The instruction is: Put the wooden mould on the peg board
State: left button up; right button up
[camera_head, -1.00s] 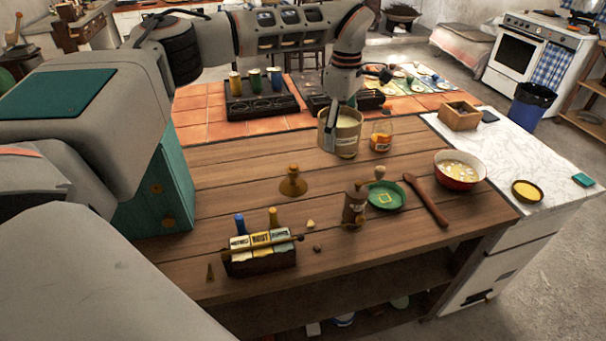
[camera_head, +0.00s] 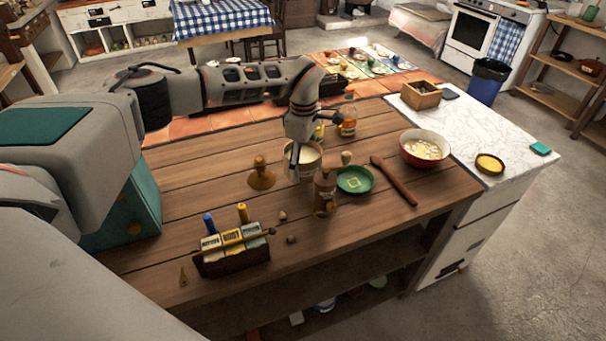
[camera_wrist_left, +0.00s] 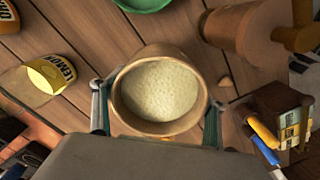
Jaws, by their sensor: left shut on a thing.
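My left gripper (camera_head: 298,172) is shut on a tan round tub (camera_head: 302,158) with pale cream contents. In the left wrist view the tub (camera_wrist_left: 160,90) sits upright between the fingers; I cannot tell if it touches the table. A brown bell-shaped piece with a knob (camera_head: 262,175) stands left of the tub. A brown cylindrical piece with a narrow top (camera_head: 325,193) stands just in front of the tub, and it also looks wooden in the left wrist view (camera_wrist_left: 248,28). I cannot tell which is the mould. I cannot single out the peg board. My right gripper is not in view.
A green plate (camera_head: 355,180) and a wooden utensil (camera_head: 394,180) lie right of the tub. An orange jar (camera_head: 347,112) stands behind it. A red bowl (camera_head: 424,150) is farther right. The left table planks are fairly clear.

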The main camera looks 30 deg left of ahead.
pick_arm(q)
jog(key=shift+f, duration=2.3)
jog(key=shift+f, duration=0.1)
jog(key=o, duration=1.4)
jog(key=shift+f, duration=0.1)
jog(key=shift+c, duration=0.2)
jog(key=shift+o, duration=1)
